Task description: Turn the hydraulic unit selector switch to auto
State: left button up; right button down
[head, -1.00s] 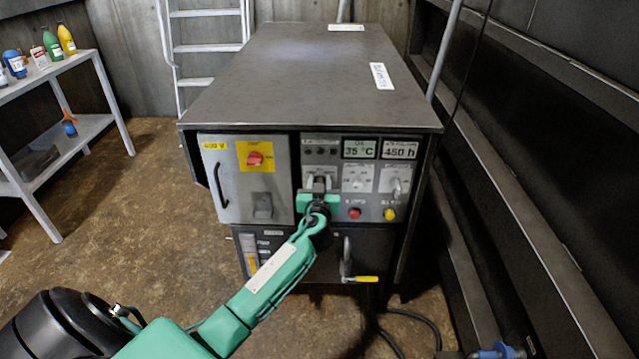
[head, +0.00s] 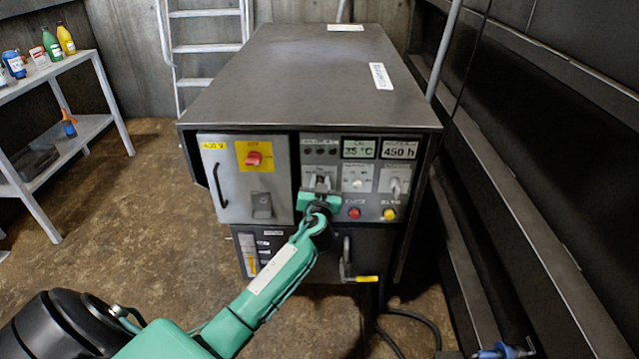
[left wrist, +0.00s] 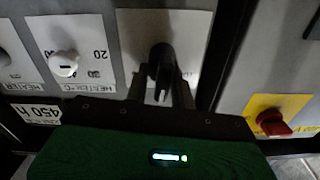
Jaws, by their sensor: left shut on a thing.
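The selector switch is a black knob (left wrist: 161,62) on a white plate, seen in the left wrist view, which looks at the panel upside down. My left gripper (left wrist: 161,88) has a dark finger on each side of the knob and is shut on it. In the head view the left gripper (head: 320,184) is at the left part of the control panel (head: 375,210) and hides most of the switch. The label and the position marks of the switch are not readable. My right gripper is not in view.
A white heater knob (head: 357,184) and another switch (head: 396,186) sit to the right on the panel. Below are a red button (head: 354,213) and a yellow one (head: 389,214). A red rotary switch (head: 254,159) is on the left door. A yellow-handled lever (head: 366,279) sticks out below.

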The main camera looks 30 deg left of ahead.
pick_arm(q)
jog(key=m, duration=0.2)
jog(key=shift+w+d+f+m, duration=0.1)
jog(key=shift+d+f+m, duration=0.1)
jog(key=shift+m, duration=0.1)
jog(key=shift+d+m, duration=0.1)
jog(key=shift+m, duration=0.6)
jog(key=shift+w+m, duration=0.1)
jog(key=shift+m, duration=0.6)
jog(key=shift+d+f+m+p, duration=0.15)
jog(key=shift+m+p, duration=0.15)
jog(key=shift+m, duration=0.6)
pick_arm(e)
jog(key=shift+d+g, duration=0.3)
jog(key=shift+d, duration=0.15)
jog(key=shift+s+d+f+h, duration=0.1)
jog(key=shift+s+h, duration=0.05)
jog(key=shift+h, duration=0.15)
pick_arm(q)
jog(key=o, duration=0.7)
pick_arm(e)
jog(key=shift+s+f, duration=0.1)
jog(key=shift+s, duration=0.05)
